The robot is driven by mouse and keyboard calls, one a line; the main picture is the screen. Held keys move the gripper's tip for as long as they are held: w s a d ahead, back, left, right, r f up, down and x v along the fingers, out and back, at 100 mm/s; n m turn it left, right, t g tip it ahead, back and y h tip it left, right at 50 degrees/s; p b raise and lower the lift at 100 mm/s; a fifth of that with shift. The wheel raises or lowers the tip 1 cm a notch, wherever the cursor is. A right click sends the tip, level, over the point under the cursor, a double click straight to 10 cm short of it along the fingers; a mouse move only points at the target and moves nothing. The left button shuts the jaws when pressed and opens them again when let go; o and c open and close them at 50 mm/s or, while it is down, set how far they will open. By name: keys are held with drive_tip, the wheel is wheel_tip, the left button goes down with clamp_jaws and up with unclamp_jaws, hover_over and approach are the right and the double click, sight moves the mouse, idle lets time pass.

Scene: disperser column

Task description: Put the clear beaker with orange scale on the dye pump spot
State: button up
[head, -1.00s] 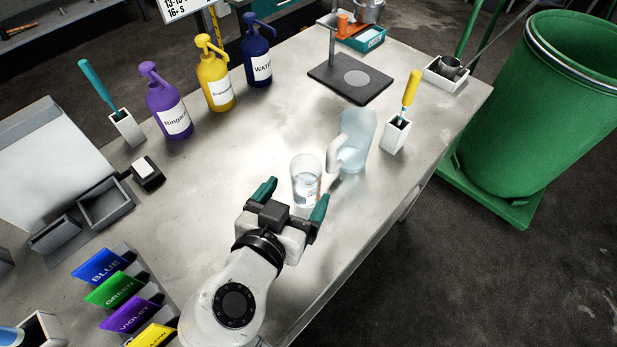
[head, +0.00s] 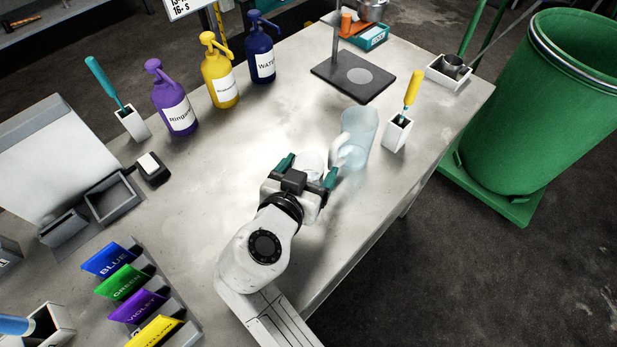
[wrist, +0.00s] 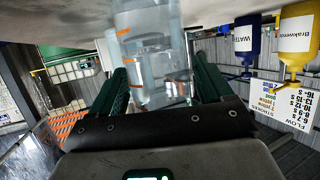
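The clear beaker (head: 313,164) stands on the metal table, partly hidden by my gripper in the head view. In the wrist view, which is upside down, the beaker (wrist: 145,62) shows orange scale marks and lies between the fingers. My gripper (head: 308,171) is open, with one teal finger on each side of the beaker. I cannot tell whether either finger touches it. The dye pump spot cannot be clearly identified. Blue, green, violet and yellow labelled panels (head: 127,283) stand at the lower left.
A clear jug (head: 358,140) stands just right of and behind the beaker. A white holder with a yellow-handled tool (head: 398,133) is beside it. Purple (head: 174,110), yellow (head: 219,75) and blue (head: 261,60) pump bottles line the far left edge.

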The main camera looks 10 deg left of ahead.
drive_tip(key=c, duration=1)
drive_tip(key=shift+r, duration=0.15)
